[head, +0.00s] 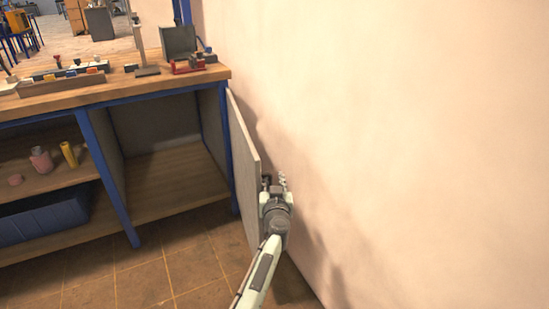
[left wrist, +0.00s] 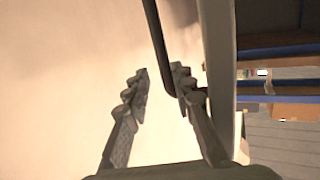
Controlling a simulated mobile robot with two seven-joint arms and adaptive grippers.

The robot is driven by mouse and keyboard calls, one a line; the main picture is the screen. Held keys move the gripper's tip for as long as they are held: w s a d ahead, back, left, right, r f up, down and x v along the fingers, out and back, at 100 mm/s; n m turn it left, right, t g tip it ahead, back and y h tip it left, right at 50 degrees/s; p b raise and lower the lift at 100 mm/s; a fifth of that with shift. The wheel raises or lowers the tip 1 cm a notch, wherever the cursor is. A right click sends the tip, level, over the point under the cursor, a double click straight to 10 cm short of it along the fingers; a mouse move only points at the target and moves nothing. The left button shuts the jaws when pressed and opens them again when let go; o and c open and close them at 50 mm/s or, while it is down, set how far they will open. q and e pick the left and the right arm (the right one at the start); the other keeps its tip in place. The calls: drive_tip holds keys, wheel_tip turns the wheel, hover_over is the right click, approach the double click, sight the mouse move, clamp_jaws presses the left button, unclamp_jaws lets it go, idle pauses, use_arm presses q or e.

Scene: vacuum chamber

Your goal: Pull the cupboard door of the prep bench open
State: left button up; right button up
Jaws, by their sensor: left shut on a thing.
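The cupboard door (head: 243,165) of the prep bench (head: 150,93) stands swung wide out from its right-hand post, near the wall. The empty cupboard compartment (head: 165,180) is exposed. My left gripper (head: 273,184) is at the door's outer face, between door and wall. In the left wrist view the door (left wrist: 218,70) shows edge-on, with a dark bar handle (left wrist: 158,40) along it. My right gripper is not in view.
A pale wall (head: 400,130) rises close on the right, leaving a narrow gap beside the door. Open shelves on the left hold a blue bin (head: 45,217), a pink bottle (head: 41,160) and a yellow cylinder (head: 69,154). The tiled floor (head: 170,265) before the cupboard is clear.

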use_arm(q)
drive_tip(key=s+d+r, duration=0.1)
drive_tip(key=s+d, duration=0.5)
drive_tip(key=d, duration=0.1)
drive_tip(key=shift+s+p, duration=0.25)
drive_tip(key=shift+p, duration=0.2)
idle(0.4)
drive_tip(key=shift+a, duration=0.1)
idle(0.4)
